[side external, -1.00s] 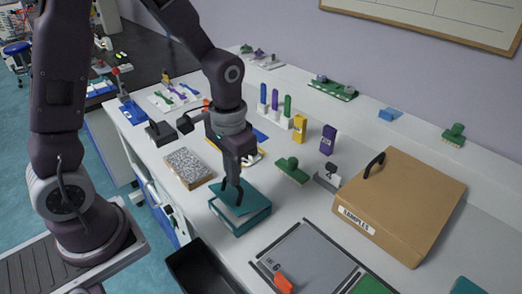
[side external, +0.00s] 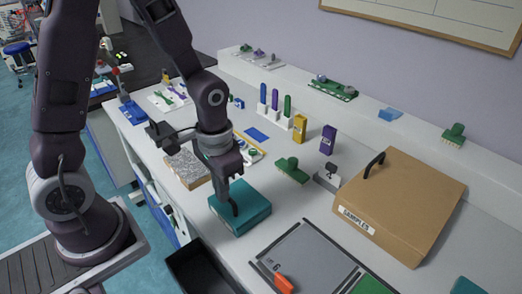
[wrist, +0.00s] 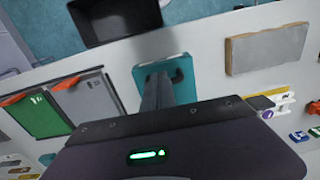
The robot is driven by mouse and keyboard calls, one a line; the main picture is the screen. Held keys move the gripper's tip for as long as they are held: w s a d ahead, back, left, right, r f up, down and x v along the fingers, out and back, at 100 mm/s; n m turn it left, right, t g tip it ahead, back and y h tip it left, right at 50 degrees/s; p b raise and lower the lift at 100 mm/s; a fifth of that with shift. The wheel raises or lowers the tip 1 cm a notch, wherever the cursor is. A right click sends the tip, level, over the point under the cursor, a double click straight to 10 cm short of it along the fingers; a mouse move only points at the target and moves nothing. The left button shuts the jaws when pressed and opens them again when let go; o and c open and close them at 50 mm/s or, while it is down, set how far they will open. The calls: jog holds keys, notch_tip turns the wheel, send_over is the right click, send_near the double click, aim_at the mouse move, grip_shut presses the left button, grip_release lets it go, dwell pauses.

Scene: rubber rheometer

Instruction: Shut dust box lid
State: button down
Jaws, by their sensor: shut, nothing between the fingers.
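The dust box (side external: 243,212) is a small teal box on the white bench, in the middle of the side view. Its teal lid (side external: 252,198) lies flat over the box top. My gripper (side external: 234,208) is shut and empty, with its fingertips down at the lid, touching or very close to it. In the wrist view the dust box (wrist: 184,72) lies beneath my gripper (wrist: 157,82), which hides part of it.
A speckled block (side external: 187,168) lies left of the box, partly behind my arm. A grey panel (side external: 305,258) and a cardboard SAMPLES box (side external: 410,205) are to the right. A black bin (side external: 200,268) is in front. A green brush (side external: 292,170) lies behind.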

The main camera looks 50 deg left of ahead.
jog(key=shift+w+r, duration=0.1)
jog(key=shift+r, duration=0.3)
jog(key=r, duration=0.3)
jog(key=shift+w+r, duration=0.15)
jog(key=shift+w, duration=0.2)
jog(key=s+r+t, duration=0.5)
jog(key=s+r, duration=0.6)
jog(key=r, duration=0.4)
jog(key=shift+s+r+t, duration=0.15)
jog(key=shift+s+t, duration=0.15)
jog(key=shift+s, duration=0.05)
jog(key=shift+d, duration=0.1)
